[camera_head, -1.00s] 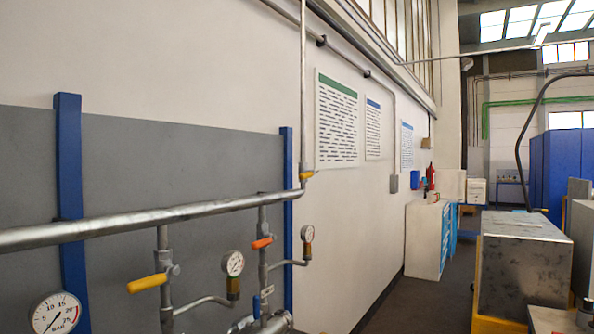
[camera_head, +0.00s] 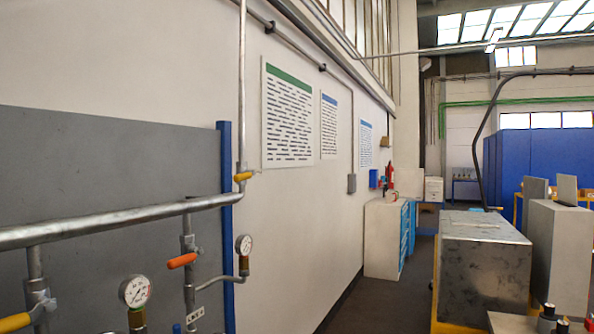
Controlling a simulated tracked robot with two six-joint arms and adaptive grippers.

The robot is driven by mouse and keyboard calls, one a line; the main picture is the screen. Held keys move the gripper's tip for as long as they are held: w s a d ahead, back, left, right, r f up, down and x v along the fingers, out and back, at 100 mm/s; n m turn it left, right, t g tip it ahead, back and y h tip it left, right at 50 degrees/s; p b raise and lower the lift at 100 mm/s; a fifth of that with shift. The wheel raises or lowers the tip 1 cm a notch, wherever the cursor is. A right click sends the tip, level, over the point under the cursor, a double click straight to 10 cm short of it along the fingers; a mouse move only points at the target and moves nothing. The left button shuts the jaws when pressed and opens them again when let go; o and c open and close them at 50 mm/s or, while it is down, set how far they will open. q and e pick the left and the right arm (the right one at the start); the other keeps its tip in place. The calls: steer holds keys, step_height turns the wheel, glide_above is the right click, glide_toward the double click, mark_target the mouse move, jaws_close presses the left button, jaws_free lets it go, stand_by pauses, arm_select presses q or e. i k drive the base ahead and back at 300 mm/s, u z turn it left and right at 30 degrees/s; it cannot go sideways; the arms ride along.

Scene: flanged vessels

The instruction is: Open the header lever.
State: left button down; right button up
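A thick grey header pipe (camera_head: 110,223) runs across the left side in front of a grey panel. A small yellow lever (camera_head: 243,177) sits at the pipe's right end, where a thin vertical pipe (camera_head: 242,90) rises. Below the header, an orange lever (camera_head: 182,260) is on one vertical branch, and a yellow lever (camera_head: 15,322) is on another, partly cut off by the frame. The frames do not show which one is named the header lever. Neither of my grippers is in view.
A blue post (camera_head: 227,226) edges the grey panel (camera_head: 105,160). A metal box (camera_head: 484,260) and a grey block (camera_head: 559,255) stand at right. Dark floor (camera_head: 397,299) lies clear between wall and box.

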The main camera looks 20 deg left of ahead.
mark_target(236, 178)
steer(key=u, duration=0.1)
steer(key=i, duration=1.1)
steer(key=u, duration=0.6)
